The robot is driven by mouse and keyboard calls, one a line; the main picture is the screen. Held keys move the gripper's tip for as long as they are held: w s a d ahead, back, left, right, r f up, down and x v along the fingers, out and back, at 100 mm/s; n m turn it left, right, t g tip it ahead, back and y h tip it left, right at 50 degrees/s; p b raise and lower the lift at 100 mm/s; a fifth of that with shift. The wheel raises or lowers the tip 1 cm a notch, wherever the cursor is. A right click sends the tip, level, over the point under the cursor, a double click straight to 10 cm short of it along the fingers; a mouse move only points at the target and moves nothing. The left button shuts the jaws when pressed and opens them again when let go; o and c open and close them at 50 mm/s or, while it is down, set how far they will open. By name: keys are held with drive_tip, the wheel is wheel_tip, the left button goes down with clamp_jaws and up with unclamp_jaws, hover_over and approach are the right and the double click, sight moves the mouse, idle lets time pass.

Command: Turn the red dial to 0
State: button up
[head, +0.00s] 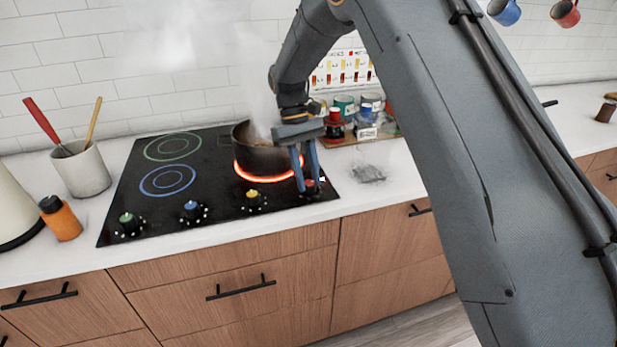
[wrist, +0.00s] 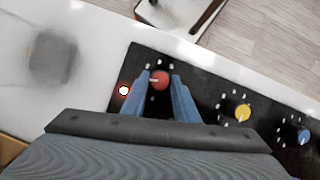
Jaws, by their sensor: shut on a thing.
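The red dial (head: 309,186) is at the front right corner of the black cooktop (head: 225,192). In the wrist view the red dial (wrist: 161,80) sits between the two blue fingers of my gripper (wrist: 159,82), one finger on each side. My gripper (head: 307,178) points down over the dial in the head view and is shut on it. A pale pointer line on the dial points left in the wrist view, toward a lit red-rimmed light (wrist: 124,90). White marks ring the dial, but I cannot read any number.
A dark steaming pot (head: 258,155) stands on a glowing orange burner (head: 265,178) beside my gripper. Yellow (head: 252,195), blue (head: 191,208) and green (head: 127,219) dials line the front edge. Jars and cans (head: 345,105) stand behind. The counter right of the cooktop is mostly clear.

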drive_tip(key=n, duration=0.2)
drive_tip(key=n+t+h, duration=0.1)
drive_tip(key=n, duration=0.1)
drive_tip(key=shift+s+a+n, duration=0.1)
drive_tip(key=shift+s+n, duration=0.05)
drive_tip(key=shift+n, duration=0.15)
drive_tip(key=n+t+h+p, duration=0.1)
drive_tip(key=n, duration=0.2)
drive_tip(key=shift+s+n, duration=0.15)
drive_tip(key=shift+n, duration=0.25)
drive_tip(key=n+t+p, duration=0.1)
drive_tip(key=n, duration=0.3)
drive_tip(key=shift+s+t, duration=0.15)
drive_tip(key=shift+t, duration=0.25)
drive_tip(key=shift+n+t+p, duration=0.6)
drive_tip(key=shift+n+p, duration=0.05)
drive_tip(key=shift+n, duration=0.85)
drive_tip(key=o, duration=1.1)
drive_tip(key=shift+c, duration=0.2)
drive_tip(key=shift+r, duration=0.1)
